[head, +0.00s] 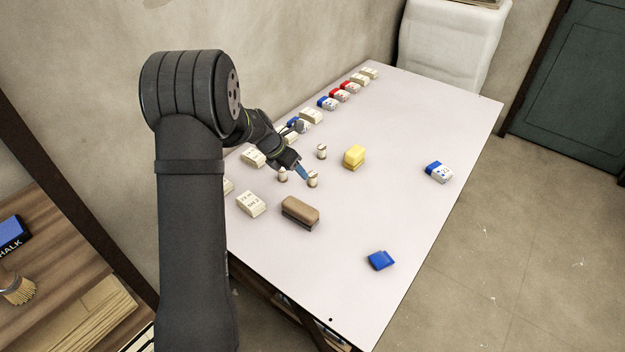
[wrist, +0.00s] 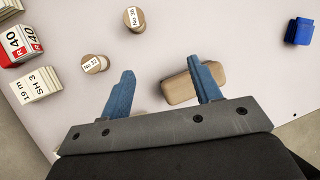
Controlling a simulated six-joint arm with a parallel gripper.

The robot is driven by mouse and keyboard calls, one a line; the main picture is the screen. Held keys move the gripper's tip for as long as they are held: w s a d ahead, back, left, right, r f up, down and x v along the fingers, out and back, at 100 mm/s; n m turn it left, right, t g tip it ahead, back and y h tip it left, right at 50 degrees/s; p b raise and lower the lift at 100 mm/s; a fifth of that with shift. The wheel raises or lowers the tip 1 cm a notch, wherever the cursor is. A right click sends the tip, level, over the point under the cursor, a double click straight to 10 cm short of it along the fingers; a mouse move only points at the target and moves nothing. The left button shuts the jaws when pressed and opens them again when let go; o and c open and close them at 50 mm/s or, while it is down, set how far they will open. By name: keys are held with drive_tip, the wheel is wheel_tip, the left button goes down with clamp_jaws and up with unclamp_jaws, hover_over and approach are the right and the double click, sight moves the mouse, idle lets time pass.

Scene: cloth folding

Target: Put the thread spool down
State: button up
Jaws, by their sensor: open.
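Three small thread spools with pale labels stand on the table (head: 400,130) in the head view: one beside my fingertips (head: 312,180), one to their left (head: 283,175) and one farther back (head: 322,152). My gripper (head: 303,173) is above the table, close to the nearest spool in the picture; whether they touch is unclear. In the wrist view my gripper (wrist: 162,66) has its two blue fingers wide apart with no spool between them. That view shows two upright spools, No 32 (wrist: 95,64) and No 36 (wrist: 134,18), beyond and left of the fingers.
A brown block (head: 300,212) lies near the gripper; it also shows behind the right finger in the wrist view (wrist: 178,90). A yellow block (head: 354,156), blue block (head: 380,260) and blue-white block (head: 438,172) lie rightward. Several labelled blocks line the left edge. The table's right is mostly clear.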

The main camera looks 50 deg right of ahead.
drive_tip(key=d+r+n+t, duration=0.1)
drive_tip(key=d+r+t, duration=0.1)
drive_tip(key=d+r, duration=0.15)
approach(311, 175)
drive_tip(key=shift+n+t, duration=0.3)
drive_tip(key=x, duration=0.6)
drive_tip(key=shift+d+f, duration=0.1)
drive_tip(key=shift+s+x, duration=0.15)
drive_tip(key=shift+x, duration=1.2)
drive_tip(key=shift+s+x, duration=0.1)
drive_tip(key=shift+x, duration=1.25)
drive_tip(key=c, duration=1.1)
drive_tip(key=shift+c, duration=0.2)
